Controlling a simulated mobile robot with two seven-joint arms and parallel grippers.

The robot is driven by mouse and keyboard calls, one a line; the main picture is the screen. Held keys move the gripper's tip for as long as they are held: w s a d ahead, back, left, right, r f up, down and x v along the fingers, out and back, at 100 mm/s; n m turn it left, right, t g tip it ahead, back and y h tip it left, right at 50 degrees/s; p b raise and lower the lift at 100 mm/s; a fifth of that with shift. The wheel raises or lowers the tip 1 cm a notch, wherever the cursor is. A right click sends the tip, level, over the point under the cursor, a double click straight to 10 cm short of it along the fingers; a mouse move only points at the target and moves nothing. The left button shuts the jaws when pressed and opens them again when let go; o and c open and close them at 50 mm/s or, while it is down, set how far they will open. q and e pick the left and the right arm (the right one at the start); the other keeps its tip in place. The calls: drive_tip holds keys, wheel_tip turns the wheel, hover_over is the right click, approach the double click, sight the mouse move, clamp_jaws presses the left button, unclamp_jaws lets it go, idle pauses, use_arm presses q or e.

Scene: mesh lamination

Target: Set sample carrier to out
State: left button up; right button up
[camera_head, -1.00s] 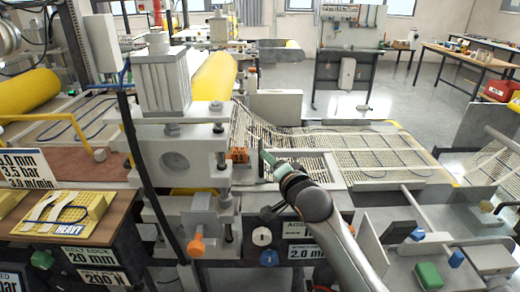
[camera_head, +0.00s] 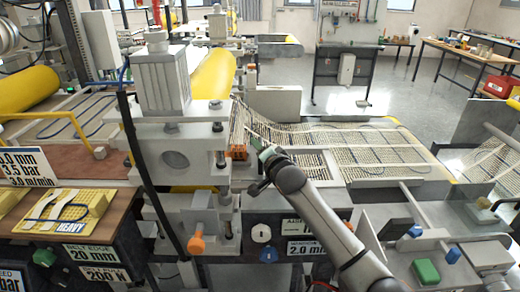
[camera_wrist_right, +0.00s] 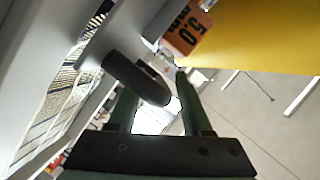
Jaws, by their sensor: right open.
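My right gripper (camera_head: 258,145) reaches in from the lower right to the grey roller press in the head view, near an orange block (camera_head: 238,152). In the right wrist view its green fingers (camera_wrist_right: 155,86) are apart. A dark rounded handle (camera_wrist_right: 135,79) lies at the fingertips, partly in front of the left finger; I cannot tell whether they touch. I cannot tell which part is the sample carrier. An orange tag reading 5.0 (camera_wrist_right: 187,32) is just beyond. My left gripper is not in view.
The yellow roller (camera_head: 213,76) stands behind the press and the beige mesh (camera_head: 375,150) runs to the right. A grey bench with a green block (camera_head: 426,271) and blue knobs is at the lower right. A black upright post (camera_head: 140,165) stands left of the press.

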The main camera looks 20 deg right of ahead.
clamp_jaws()
idle(0.3)
drive_tip(key=shift+f, duration=0.1)
idle(1.0)
